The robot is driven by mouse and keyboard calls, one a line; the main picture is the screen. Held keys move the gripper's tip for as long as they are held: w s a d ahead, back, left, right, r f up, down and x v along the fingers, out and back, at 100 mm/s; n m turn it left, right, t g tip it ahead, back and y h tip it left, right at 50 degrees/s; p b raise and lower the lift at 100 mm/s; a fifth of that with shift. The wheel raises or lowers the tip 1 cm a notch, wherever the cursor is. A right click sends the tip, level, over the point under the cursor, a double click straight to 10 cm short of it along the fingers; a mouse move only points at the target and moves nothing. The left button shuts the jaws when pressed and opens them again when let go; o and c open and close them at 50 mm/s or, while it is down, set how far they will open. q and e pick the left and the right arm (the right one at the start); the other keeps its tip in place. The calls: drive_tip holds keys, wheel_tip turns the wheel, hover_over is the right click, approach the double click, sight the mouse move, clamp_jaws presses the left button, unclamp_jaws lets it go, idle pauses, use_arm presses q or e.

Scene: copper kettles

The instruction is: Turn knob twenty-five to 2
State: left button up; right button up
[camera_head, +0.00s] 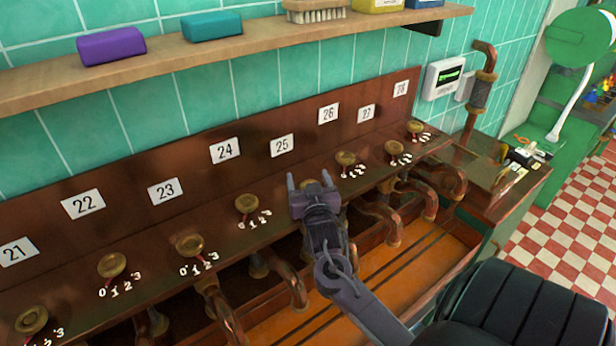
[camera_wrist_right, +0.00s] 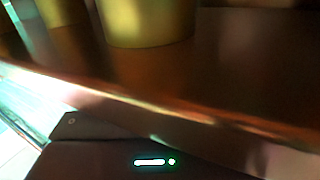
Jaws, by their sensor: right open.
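The white 25 label (camera_head: 282,145) is on the brown wooden back panel. Below and to its right, my right gripper (camera_head: 309,182) is at the place of knob twenty-five, its two fingers apart. The gripper hides most of that knob and its numbers, so its setting cannot be read. In the right wrist view, a brass knob (camera_wrist_right: 145,22) fills the top middle, close to the camera. I cannot tell whether the fingers touch it. My left gripper is not in view.
Similar brass knobs with 0 to 3 marks stand on both sides, including knob twenty-four (camera_head: 246,204) and knob twenty-six (camera_head: 346,159). Copper pipes (camera_head: 290,285) hang below the ledge. A wooden shelf (camera_head: 180,62) runs above the panel.

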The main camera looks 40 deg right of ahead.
drive_tip(key=shift+s+d, duration=0.1)
drive_tip(key=c, duration=1)
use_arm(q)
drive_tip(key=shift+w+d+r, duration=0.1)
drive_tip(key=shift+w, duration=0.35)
use_arm(e)
drive_tip(key=shift+n+t+y, duration=0.7)
drive_tip(key=shift+y, duration=0.4)
drive_tip(key=o, duration=1)
